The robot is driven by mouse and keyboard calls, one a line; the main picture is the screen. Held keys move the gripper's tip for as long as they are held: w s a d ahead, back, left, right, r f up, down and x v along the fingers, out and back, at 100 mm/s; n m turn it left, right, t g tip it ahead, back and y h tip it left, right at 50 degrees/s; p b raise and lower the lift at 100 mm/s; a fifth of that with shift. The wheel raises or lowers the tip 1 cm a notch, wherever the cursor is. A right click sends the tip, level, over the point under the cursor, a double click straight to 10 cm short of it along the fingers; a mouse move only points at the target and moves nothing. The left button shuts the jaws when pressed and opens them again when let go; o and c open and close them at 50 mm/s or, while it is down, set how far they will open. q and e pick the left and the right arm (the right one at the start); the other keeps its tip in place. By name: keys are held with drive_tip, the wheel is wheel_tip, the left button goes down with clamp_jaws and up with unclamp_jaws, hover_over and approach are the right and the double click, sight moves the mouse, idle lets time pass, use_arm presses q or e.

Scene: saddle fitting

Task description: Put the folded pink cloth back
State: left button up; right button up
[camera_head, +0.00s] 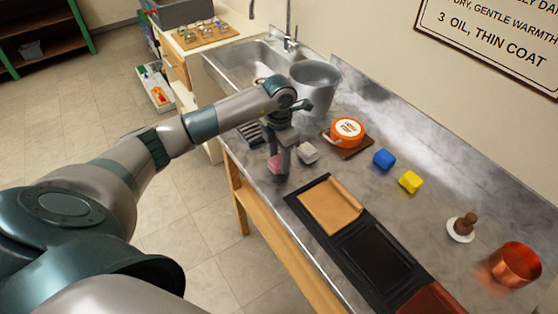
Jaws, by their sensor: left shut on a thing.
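The folded pink cloth (274,164) is on or just above the metal counter, near its front edge. My left gripper (280,166) points down over it and is shut on it. The fingers hide part of the cloth, and I cannot tell whether it touches the counter. A folded light grey cloth (307,152) lies just right of the gripper. A dark slotted rack (250,132) stands behind and to the left, partly hidden by my arm. My right gripper is not in view.
A metal bucket (315,86) stands by the sink (240,62). An orange pot (346,132), a blue block (384,158) and a yellow block (411,181) sit farther right. A black tray (376,254) with tan leather (331,207) lies in front; a copper pot (515,264) stands far right.

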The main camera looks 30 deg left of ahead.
use_arm(q)
drive_tip(key=shift+f+p, duration=0.3)
drive_tip(key=shift+f, duration=0.6)
drive_tip(key=shift+f, duration=0.1)
drive_tip(key=shift+f+b, duration=0.1)
drive_tip(key=shift+b, duration=0.2)
drive_tip(key=o, duration=1)
drive_tip(key=shift+r, duration=0.2)
drive_tip(key=shift+r, duration=0.1)
